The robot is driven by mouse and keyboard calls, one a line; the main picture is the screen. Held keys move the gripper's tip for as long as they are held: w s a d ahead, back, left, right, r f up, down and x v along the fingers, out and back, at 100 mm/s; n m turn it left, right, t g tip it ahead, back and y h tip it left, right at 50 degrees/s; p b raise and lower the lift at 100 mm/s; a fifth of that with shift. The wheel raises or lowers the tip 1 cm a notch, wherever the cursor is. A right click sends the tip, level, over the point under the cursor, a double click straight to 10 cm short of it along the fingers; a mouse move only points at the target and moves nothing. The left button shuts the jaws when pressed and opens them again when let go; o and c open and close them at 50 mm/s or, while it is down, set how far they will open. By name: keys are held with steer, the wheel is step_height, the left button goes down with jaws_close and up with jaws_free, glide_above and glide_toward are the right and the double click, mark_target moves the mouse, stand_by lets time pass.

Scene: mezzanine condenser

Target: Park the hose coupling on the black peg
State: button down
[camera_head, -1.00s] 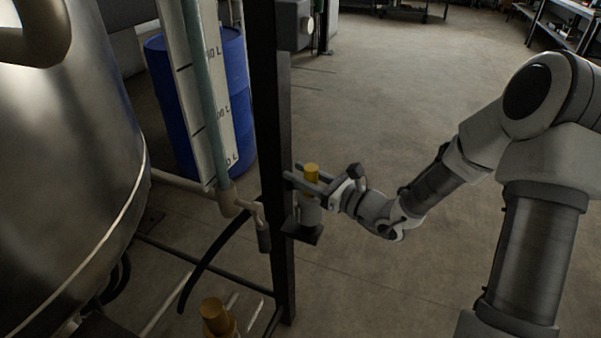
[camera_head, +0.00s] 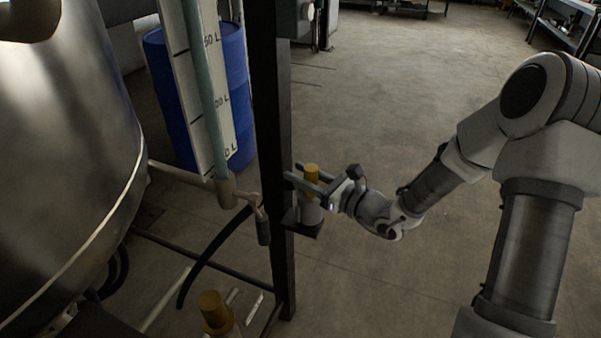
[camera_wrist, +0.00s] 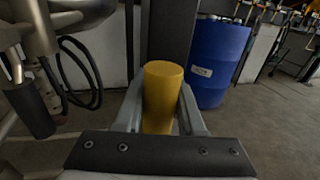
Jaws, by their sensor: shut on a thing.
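My gripper (camera_head: 312,184) is shut on the hose coupling, a yellow cylinder (camera_head: 311,173) with a grey lower body (camera_head: 311,212), held upright right of the dark post (camera_head: 275,130). In the wrist view the yellow cylinder (camera_wrist: 162,95) stands between my two fingers (camera_wrist: 160,112). A black plate (camera_head: 303,228) juts from the post directly below the coupling. The grey body overlaps the plate in the picture; I cannot tell whether they touch. The black peg cannot be made out.
A pipe with a dark-handled valve (camera_head: 263,230) and a black hose (camera_head: 205,262) are left of the post. A steel tank (camera_head: 70,170) and blue drum (camera_head: 235,90) stand further left. Another yellow-topped piece (camera_head: 214,308) is low in front.

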steer(key=shift+f, duration=0.2)
steer(key=shift+c, duration=2.2)
jaws_free()
steer(key=p+v, duration=0.3)
steer(key=v, duration=1.4)
steer(key=shift+s+d+p, duration=0.15)
steer(key=shift+d+p, duration=0.05)
steer(key=shift+p, duration=0.2)
steer(key=shift+r, duration=0.1)
